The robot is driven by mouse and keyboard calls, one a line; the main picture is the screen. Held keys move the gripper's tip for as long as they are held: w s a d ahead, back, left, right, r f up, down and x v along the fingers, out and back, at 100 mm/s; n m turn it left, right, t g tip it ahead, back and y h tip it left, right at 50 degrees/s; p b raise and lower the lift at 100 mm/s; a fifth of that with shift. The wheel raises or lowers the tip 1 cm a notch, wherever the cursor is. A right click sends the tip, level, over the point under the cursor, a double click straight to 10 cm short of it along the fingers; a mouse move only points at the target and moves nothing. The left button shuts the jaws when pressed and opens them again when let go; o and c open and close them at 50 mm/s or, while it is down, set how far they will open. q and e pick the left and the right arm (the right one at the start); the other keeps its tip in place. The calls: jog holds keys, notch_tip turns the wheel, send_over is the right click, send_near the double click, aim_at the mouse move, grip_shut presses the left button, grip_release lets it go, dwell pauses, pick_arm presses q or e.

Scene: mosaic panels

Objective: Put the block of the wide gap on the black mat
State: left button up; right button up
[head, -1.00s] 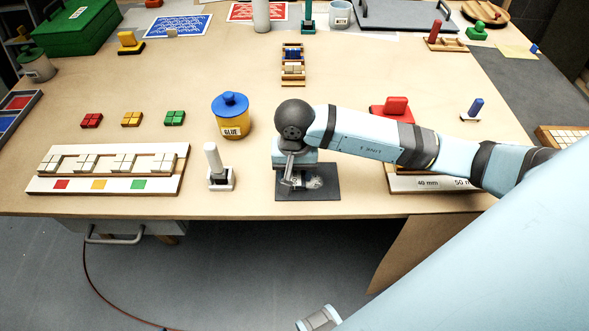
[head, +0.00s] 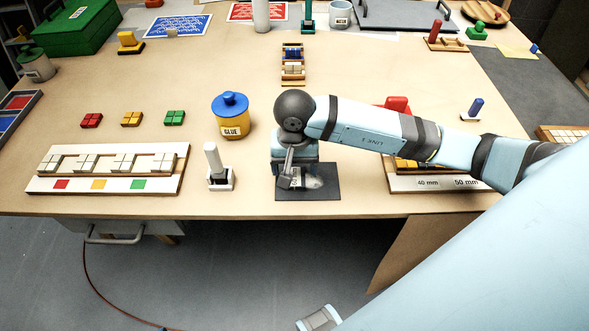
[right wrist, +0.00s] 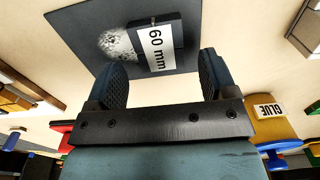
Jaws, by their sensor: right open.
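The black mat (head: 328,193) lies near the front edge of the table. A dark block (right wrist: 176,28) with a white "60 mm" label sits on the mat, which also shows in the right wrist view (right wrist: 85,22). A speckled whitish lump (right wrist: 116,43) is beside the block. My right gripper (right wrist: 161,68) is open and empty; the block is just ahead of its fingertips and apart from them. In the head view the right gripper (head: 291,170) is over the mat and partly hides the block.
A board (head: 434,184) labelled 40 mm and 50 mm is right of the mat, partly under my arm. A white post on a stand (head: 214,163) is left of the mat. A yellow glue pot (head: 232,118) stands behind. A white mosaic panel (head: 105,169) is further left.

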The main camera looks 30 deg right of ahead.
notch_tip(320, 180, up, 10)
dwell(0.3)
dwell(0.4)
